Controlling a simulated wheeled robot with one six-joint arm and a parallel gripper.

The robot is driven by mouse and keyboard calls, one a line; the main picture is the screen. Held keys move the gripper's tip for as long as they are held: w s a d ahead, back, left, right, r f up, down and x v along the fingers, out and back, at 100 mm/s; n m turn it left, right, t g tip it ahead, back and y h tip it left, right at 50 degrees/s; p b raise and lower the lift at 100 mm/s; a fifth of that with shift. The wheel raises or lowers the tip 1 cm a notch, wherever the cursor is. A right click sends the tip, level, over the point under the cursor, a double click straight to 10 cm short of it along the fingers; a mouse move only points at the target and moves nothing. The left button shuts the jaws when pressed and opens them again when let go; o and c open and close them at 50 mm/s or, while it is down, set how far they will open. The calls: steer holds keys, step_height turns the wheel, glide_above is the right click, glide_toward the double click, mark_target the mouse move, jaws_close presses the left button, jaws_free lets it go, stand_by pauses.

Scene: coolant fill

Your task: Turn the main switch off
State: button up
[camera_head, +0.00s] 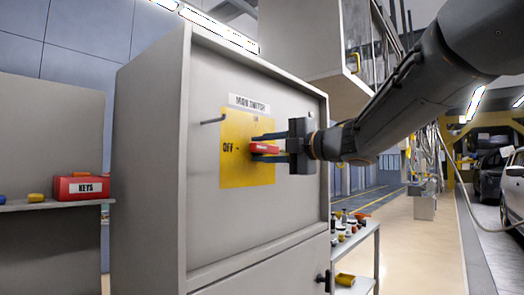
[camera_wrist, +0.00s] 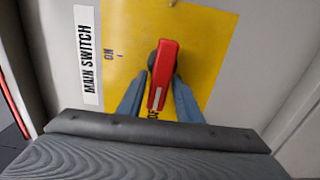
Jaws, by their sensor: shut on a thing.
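The main switch has a red handle (camera_head: 264,148) on a yellow plate (camera_head: 262,178), on the front of a grey cabinet. The label "MAIN SWITCH" (camera_head: 249,103) is above it, and "OFF" (camera_head: 230,147) is to the left. The handle lies level, pointing at "OFF". In the wrist view the red handle (camera_wrist: 164,62) runs down from its pivot, its tip partly covering the "OFF" lettering, while "ON" (camera_wrist: 108,54) is off to the left. My gripper (camera_head: 254,148) is shut on the handle, one finger above and one below it.
A thin peg (camera_head: 212,121) sticks out of the cabinet front at upper left. A red "KEYS" box (camera_head: 82,188) and a yellow item (camera_head: 36,197) sit on a shelf at left. A cart (camera_head: 362,243) with small parts stands right of the cabinet. Open floor lies farther right.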

steer(key=shift+w+d+f, duration=0.1)
steer(key=shift+w+d, duration=0.05)
steer(key=o, duration=0.7)
steer(key=shift+w+d, duration=0.1)
steer(key=shift+d, duration=0.05)
steer(key=shift+o, duration=0.2)
steer(key=v, duration=0.7)
steer(key=shift+s+d+b, duration=0.2)
steer(key=shift+s+b, duration=0.1)
steer(key=shift+s, duration=0.05)
